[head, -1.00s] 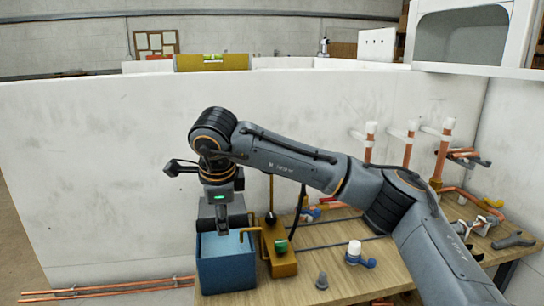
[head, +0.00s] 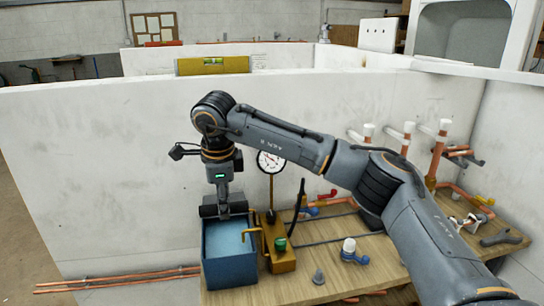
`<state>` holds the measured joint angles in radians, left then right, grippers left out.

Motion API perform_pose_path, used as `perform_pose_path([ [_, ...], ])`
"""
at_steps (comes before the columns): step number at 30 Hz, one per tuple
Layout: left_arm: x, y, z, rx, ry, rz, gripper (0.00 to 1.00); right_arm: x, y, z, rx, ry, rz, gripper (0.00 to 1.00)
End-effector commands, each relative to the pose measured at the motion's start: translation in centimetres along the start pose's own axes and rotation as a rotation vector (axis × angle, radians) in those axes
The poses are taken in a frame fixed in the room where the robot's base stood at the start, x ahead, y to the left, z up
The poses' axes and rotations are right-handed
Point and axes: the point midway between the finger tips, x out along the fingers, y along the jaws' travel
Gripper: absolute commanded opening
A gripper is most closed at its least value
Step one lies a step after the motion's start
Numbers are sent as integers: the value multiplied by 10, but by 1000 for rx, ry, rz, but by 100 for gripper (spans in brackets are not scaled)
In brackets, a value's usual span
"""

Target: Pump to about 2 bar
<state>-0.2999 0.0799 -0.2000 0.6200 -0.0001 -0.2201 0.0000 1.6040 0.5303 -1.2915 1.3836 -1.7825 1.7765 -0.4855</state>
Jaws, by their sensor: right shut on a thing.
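The test pump stands at the bench's left end. It has a blue open tank (head: 229,273) with pale blue inside and a brass-coloured body (head: 282,262) with a green knob (head: 280,244). Its round white gauge (head: 270,161) stands on a thin stem, partly behind my arm; the needle is too small to read. My right gripper (head: 222,207) points down above the tank's back edge. It is shut on a dark crosswise bar (head: 238,207), seemingly the pump handle; the fingers partly hide it. My left gripper is not in view.
A white-and-blue valve (head: 350,250) and a small grey cone (head: 318,276) sit on the wooden bench (head: 335,284). A white wall (head: 100,170) stands behind. The bench front is mostly clear.

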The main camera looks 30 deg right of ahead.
Motion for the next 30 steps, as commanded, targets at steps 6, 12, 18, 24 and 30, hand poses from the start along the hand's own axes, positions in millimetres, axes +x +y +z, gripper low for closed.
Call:
perform_pose_path([
  [6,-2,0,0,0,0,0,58,2,-4,-2,9,4,-6,13],
  [12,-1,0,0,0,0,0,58,3,-4,-2,9,3,-6,13],
  [18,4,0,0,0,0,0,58,6,-3,-2,9,4,-13,12],
  [24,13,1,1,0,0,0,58,12,0,-2,9,4,-30,12],
  [30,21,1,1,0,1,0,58,16,2,-2,9,4,-46,13],
])
